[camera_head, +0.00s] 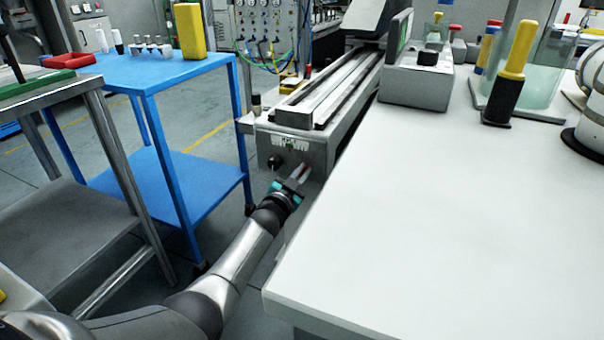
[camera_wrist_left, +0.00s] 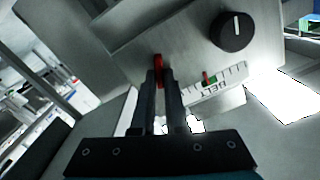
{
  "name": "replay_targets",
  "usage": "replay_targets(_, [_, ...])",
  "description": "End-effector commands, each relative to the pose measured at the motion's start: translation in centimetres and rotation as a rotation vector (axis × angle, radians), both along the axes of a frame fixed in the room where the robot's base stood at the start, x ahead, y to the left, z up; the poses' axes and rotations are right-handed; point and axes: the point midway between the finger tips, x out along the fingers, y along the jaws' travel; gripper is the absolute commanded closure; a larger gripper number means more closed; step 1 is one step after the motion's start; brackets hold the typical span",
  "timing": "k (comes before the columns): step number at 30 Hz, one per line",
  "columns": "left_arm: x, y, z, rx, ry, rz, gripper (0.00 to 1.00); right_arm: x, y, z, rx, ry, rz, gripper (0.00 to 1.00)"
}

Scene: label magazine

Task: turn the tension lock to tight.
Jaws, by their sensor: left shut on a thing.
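A slim red lever (camera_wrist_left: 158,68), which looks like the tension lock, sticks out of the grey end face of the conveyor (camera_head: 325,92). My left gripper (camera_head: 300,175) is at that end face, and its two dark fingers (camera_wrist_left: 160,95) are closed around the lever. Most of the lever is hidden between the fingers. Beside it is a white scale (camera_wrist_left: 222,85) lettered BELT, with a small red and green pointer mark. A black knob (camera_wrist_left: 232,30) with a white line is on the same face, and shows in the head view too (camera_head: 274,162). My right gripper is out of view.
A white table (camera_head: 430,220) runs along the right of the conveyor, with a grey control box (camera_head: 418,82) near its far edge. A blue cart (camera_head: 160,75) and a grey steel bench (camera_head: 60,180) stand to the left. Floor shows between the cart and the white table.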

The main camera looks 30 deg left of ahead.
Motion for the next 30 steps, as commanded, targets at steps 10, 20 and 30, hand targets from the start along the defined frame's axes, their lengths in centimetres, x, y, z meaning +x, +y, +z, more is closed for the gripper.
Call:
replay_targets(10, [0.0, -0.2, -0.3, 0.321, 0.019, -0.001, 1.00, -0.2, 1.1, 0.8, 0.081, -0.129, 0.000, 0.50])
replay_targets(20, [0.0, -0.3, -0.5, 0.633, 0.037, 0.000, 1.00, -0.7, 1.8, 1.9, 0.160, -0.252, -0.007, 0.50])
replay_targets(30, [0.0, -0.4, -0.6, 0.913, 0.054, 0.000, 1.00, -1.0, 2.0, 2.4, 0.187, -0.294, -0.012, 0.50])
